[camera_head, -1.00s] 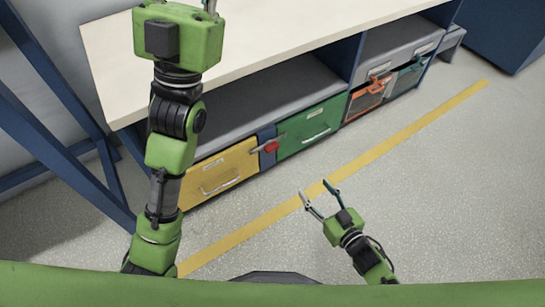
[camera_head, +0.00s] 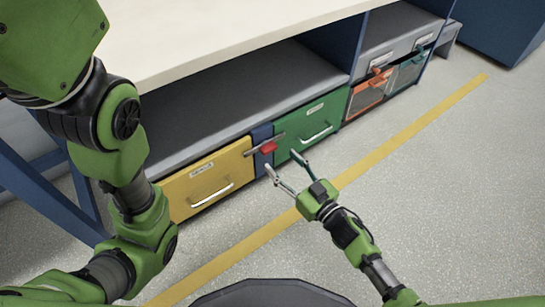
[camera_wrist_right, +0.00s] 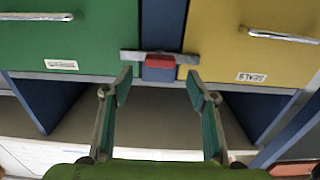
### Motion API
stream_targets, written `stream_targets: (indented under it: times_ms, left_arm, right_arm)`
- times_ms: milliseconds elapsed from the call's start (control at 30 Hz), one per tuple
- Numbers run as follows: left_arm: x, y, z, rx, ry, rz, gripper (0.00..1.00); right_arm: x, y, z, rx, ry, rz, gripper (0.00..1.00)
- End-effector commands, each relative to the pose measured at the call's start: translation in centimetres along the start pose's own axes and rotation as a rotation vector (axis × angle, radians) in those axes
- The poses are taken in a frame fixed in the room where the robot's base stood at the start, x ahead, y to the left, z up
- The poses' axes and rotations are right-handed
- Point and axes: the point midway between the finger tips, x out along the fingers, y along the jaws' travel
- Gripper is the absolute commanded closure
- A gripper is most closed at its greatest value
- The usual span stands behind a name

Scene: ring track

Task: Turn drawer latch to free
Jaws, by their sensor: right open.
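The drawer latch is a grey bar with a red block (camera_head: 268,147) on the blue post between the yellow drawer (camera_head: 207,183) and the green drawer (camera_head: 312,127). In the right wrist view the latch (camera_wrist_right: 158,68) lies crosswise, its ends over the edges of both drawers. Both drawers are shut. My right gripper (camera_head: 281,161) is open and empty, pointing at the latch from in front, apart from it. In the right wrist view the red block shows centred between its two fingers (camera_wrist_right: 158,84). My left gripper's body (camera_head: 50,45) is at top left; its fingers are out of frame.
A pale worktop (camera_head: 215,45) overhangs the drawers, with an open grey shelf (camera_head: 220,115) beneath it. Orange (camera_head: 368,95) and teal-handled (camera_head: 411,68) bins stand to the right. A yellow floor line (camera_head: 420,123) runs along clear floor in front.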

Motion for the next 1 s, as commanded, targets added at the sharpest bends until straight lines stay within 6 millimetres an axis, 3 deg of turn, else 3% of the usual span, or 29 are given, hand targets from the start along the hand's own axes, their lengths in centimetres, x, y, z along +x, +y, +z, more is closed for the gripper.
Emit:
stream_targets:
  times_ms: [100,300,700,767,900,1000]
  left_arm:
    - [-0.7,0.4,-1.1,0.003,0.019,0.007,0.6]
    - [-1.6,0.7,-1.5,0.003,0.022,0.008,0.6]
    - [-1.7,0.7,-1.5,0.003,0.023,0.009,0.6]
    - [-1.7,0.7,-1.5,0.003,0.023,0.009,0.6]
    - [-1.7,0.7,-1.6,0.003,0.023,0.009,0.6]
    - [-1.7,0.7,-1.5,0.003,0.023,0.009,0.6]
  right_arm:
    - [2.5,0.0,0.4,-0.001,0.003,0.0,0.47]
    - [5.0,0.0,0.3,0.001,0.0,-0.001,0.47]
    - [5.7,0.0,0.0,0.001,-0.001,0.0,0.47]
    - [5.7,0.0,0.0,0.001,-0.001,0.0,0.6]
    - [5.7,0.0,0.0,0.001,-0.001,0.0,0.97]
    - [5.7,0.0,0.0,0.001,-0.001,0.0,1.0]
